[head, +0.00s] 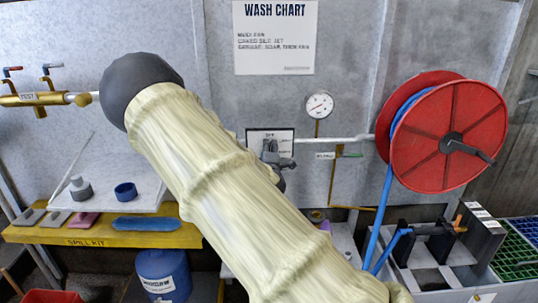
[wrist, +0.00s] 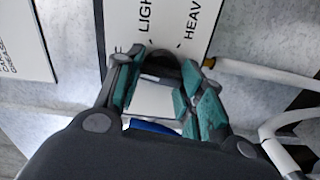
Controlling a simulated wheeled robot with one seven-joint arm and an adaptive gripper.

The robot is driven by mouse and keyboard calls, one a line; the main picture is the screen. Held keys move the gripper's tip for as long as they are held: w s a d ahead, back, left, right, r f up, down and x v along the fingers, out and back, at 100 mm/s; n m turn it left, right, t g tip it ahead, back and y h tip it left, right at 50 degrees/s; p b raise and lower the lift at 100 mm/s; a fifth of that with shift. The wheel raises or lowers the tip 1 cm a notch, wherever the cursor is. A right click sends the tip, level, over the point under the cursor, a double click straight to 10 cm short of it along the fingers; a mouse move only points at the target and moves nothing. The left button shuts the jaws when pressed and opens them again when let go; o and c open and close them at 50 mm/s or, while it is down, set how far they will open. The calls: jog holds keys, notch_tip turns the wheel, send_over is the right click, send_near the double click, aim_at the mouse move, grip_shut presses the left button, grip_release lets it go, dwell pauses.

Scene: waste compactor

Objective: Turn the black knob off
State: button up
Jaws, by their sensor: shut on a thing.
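In the wrist view the black knob (wrist: 167,62) sits on a white dial panel (wrist: 184,22) marked LIGHT and HEAVY; the end of another word shows at left. My gripper (wrist: 160,72) has its teal-padded fingers on either side of the knob and is shut on it. The knob's pointer direction cannot be made out. In the head view the dial panel (head: 287,137) is on the grey wall, with my gripper (head: 274,154) in front of its lower part. The knob cannot be told apart from the fingers there.
A white pipe (head: 335,140) runs right from the panel to a red hose reel (head: 450,135); a pressure gauge (head: 319,105) is above it. A brass valve manifold (head: 45,98) is at left, above a yellow spill-kit shelf (head: 100,236). My arm hides the middle.

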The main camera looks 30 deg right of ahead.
jog(key=shift+f+n, duration=0.2)
jog(key=shift+n, duration=0.5)
jog(key=shift+s+b, duration=0.1)
jog(key=shift+b, duration=0.25)
jog(key=o, duration=1)
jog(key=shift+r, duration=0.1)
jog(key=shift+v, duration=3.75)
